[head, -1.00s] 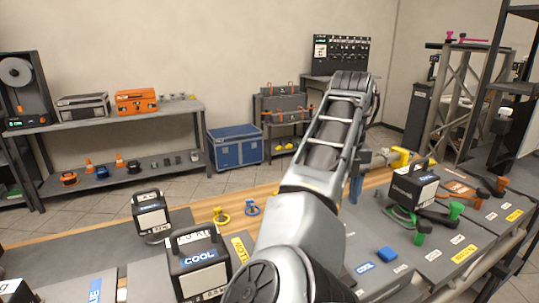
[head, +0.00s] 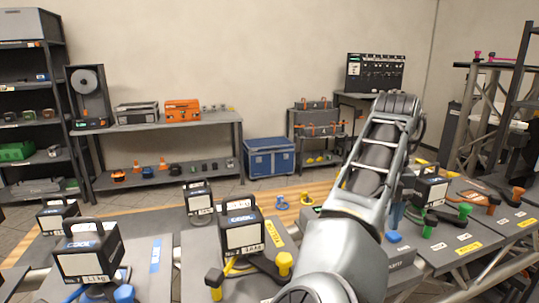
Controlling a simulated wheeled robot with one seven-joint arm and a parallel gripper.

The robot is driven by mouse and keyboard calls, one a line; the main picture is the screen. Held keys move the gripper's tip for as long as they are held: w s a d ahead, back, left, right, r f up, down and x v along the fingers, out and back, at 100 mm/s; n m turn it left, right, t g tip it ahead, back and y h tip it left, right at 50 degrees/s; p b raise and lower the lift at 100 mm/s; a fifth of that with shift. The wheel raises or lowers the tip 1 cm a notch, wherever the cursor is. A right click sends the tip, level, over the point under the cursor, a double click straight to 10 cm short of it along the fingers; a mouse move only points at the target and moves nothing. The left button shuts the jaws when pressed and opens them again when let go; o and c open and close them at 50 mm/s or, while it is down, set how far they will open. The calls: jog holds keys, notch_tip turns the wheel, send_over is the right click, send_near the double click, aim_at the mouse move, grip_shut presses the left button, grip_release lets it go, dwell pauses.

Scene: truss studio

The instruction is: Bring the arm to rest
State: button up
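My arm (head: 365,200) rises from the bottom of the head view and stretches forward over the workbench (head: 115,218). Its far part is raised above the bench top, with the bend near the back wall side of the picture. My gripper is not visible; the arm itself hides that end, so I cannot see whether it holds anything.
Black handled boxes stand on the bench: one at the front left (head: 88,252), one left of my arm (head: 241,232) and one to its right (head: 430,190). Yellow knobs (head: 284,263) stand close left of the arm. A shelf rack (head: 62,100) is at far left.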

jog(key=s+d+f+n+t+h, duration=0.1)
jog(key=s+d+f+n+h, duration=0.15)
jog(key=d+f, duration=0.45)
jog(key=s+d+f+n+t+h, duration=0.1)
jog(key=d+f+n+t+h, duration=0.25)
jog(key=d, duration=0.55)
jog(key=s+d+f+n+t+h, duration=0.25)
jog(key=s+d+f+n, duration=0.4)
jog(key=s+n, duration=0.35)
jog(key=s+a+f+n+t+y, duration=0.25)
jog(key=s+a+n, duration=0.25)
jog(key=s+n, duration=0.35)
jog(key=s+a+f+n+t+y, duration=0.25)
jog(key=s+a+n, duration=0.4)
jog(key=s, duration=0.35)
jog(key=s+a+r+n+t+y, duration=0.1)
jog(key=s+a+r+n+y, duration=0.1)
jog(key=s+a+r, duration=0.3)
jog(key=s+a+r+n+t+y, duration=0.1)
jog(key=s+a+r+n, duration=0.2)
jog(key=s, duration=0.9)
jog(key=a+r, duration=0.3)
jog(key=r, duration=0.1)
jog(key=shift+s+n+t+y, duration=0.3)
jog(key=shift+s+n+y, duration=0.05)
jog(key=shift+n, duration=0.05)
